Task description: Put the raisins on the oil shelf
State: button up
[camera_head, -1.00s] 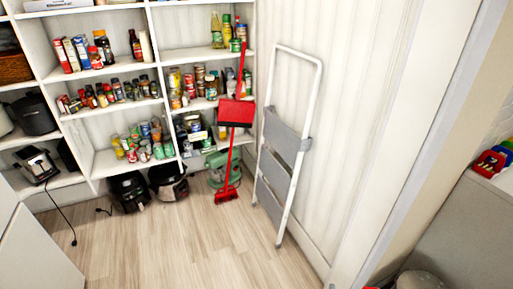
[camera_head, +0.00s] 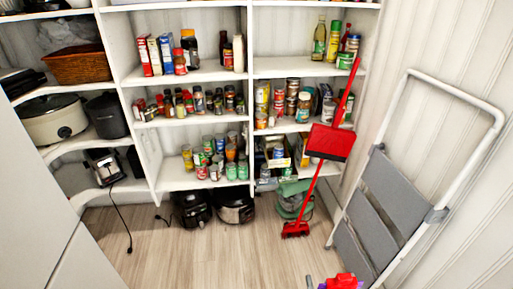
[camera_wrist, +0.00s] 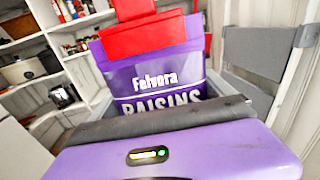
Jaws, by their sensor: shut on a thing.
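The raisins are a purple bag (camera_wrist: 152,84) with white "Felvora RAISINS" lettering, upright in the wrist view. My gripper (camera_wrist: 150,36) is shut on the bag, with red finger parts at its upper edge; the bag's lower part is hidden. In the head view, only the red and purple tip of my gripper (camera_head: 341,282) shows at the bottom edge, well in front of the shelving. The oil shelf (camera_head: 285,68) is in the right bay. Oil bottles (camera_head: 320,40) and other bottles stand at its right side, and its left part looks bare.
A red broom and dustpan (camera_head: 328,142) lean in front of the right bay's lower shelves. A folded step ladder (camera_head: 405,190) leans at the right wall. Jars and cans (camera_head: 290,100) crowd the shelf below the oils. The wooden floor (camera_head: 215,250) ahead is clear.

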aim_at(283, 68)
jog(key=i, duration=1.3)
